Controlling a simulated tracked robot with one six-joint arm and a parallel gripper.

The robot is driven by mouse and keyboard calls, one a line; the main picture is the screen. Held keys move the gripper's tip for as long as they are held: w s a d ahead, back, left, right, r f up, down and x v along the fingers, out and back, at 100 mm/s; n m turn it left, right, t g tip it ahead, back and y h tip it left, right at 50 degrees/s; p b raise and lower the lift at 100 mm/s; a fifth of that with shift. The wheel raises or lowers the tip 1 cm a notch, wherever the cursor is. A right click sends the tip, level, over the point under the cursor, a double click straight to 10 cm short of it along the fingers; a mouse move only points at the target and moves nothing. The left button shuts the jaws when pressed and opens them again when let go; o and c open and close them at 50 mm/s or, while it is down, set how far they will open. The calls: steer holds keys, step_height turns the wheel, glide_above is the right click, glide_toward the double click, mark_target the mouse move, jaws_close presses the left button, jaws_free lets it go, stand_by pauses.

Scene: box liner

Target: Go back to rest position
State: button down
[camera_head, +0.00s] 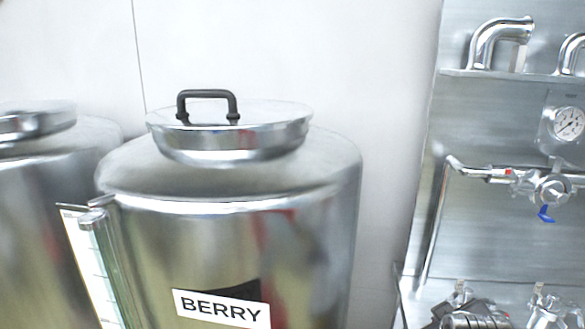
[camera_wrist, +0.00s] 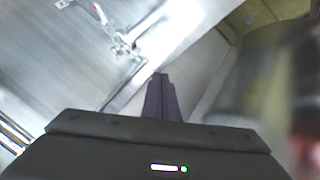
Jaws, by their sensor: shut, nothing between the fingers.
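My gripper (camera_wrist: 160,82) shows in the wrist view, with its dark fingers together at the middle and nothing between them. It is shut and empty. It does not show in the head view. In the wrist view it is in front of a pale wall, with a metal panel (camera_wrist: 60,60) to the left and a blurred shiny surface at the right.
A steel tank (camera_head: 320,240) labelled BERRY has a lid with a black handle (camera_head: 207,93). Another tank (camera_head: 40,220) stands at the left. A steel panel (camera_head: 500,110) at the right carries pipes, a gauge (camera_head: 569,123) and a blue-handled valve (camera_head: 546,214).

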steer(key=s+a+r+m+g+y, duration=0.3)
steer(key=s+a, duration=1)
steer(key=a, duration=0.5)
steer(key=shift+s+r+y, duration=0.2)
steer(key=shift+r+y, duration=0.2)
steer(key=shift+y, duration=0.1)
